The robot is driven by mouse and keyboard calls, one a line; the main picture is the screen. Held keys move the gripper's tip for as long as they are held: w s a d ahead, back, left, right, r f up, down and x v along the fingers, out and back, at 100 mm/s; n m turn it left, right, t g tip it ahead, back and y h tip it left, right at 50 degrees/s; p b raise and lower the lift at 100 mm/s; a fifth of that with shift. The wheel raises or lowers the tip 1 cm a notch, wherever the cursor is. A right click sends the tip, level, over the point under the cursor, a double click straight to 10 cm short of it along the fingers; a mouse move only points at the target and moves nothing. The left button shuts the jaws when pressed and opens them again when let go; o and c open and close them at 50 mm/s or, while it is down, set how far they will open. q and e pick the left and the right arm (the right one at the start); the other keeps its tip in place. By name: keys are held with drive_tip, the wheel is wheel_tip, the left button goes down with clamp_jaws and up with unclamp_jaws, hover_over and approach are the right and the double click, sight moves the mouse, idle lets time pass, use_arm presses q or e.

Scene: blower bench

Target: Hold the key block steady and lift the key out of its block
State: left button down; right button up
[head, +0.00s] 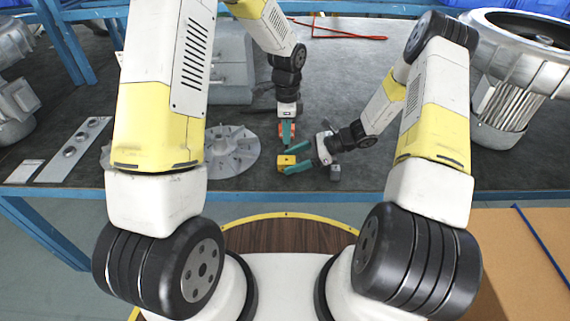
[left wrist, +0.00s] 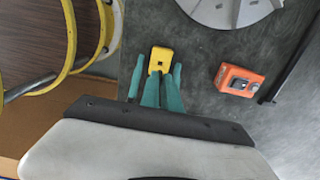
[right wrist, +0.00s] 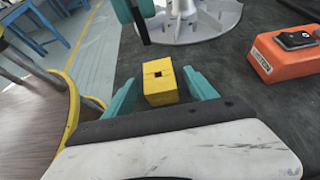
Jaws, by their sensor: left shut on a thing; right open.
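The yellow key block (head: 285,160) stands on the dark bench top near its front edge. In the right wrist view the block (right wrist: 160,90) shows an empty square hole in its face. My right gripper (head: 296,158) is open, with its teal fingers on either side of the block; a gap shows at the left finger. My left gripper (head: 287,141) points down just behind the block. Its tips show at the top of the right wrist view (right wrist: 137,12), shut on a dark thin piece (right wrist: 143,34), seemingly the key, which looks clear of the block. The fingers mostly hide it.
An orange switch box (left wrist: 238,80) lies on the bench behind the block. A grey finned disc (head: 232,152) lies to the left. A metal plate with holes (head: 75,150) is farther left. A large motor housing (head: 510,75) stands at the right. A red triangular frame (head: 345,37) lies at the back.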

drive_tip(key=v, duration=1.1)
drive_tip(key=s+r+n+t+h, duration=0.1)
drive_tip(key=s+r+n+h, duration=0.45)
drive_tip(key=r, duration=0.75)
drive_tip(key=s+r+n+t+h, duration=0.1)
drive_tip(key=s+r+n+h, duration=0.1)
drive_tip(key=s+r+n, duration=0.9)
use_arm(q)
drive_tip(key=s+a+f+n, duration=0.1)
drive_tip(key=s+a+n, duration=0.3)
drive_tip(key=a+n, duration=1.1)
drive_tip(key=n, duration=0.3)
drive_tip(key=shift+a, duration=0.25)
use_arm(e)
drive_tip(key=s+d+r+n+t+h, duration=0.2)
drive_tip(key=s+r+t, duration=0.2)
drive_tip(key=s+r, duration=0.2)
drive_tip(key=shift+w+v, duration=0.2)
drive_tip(key=shift+v, duration=0.95)
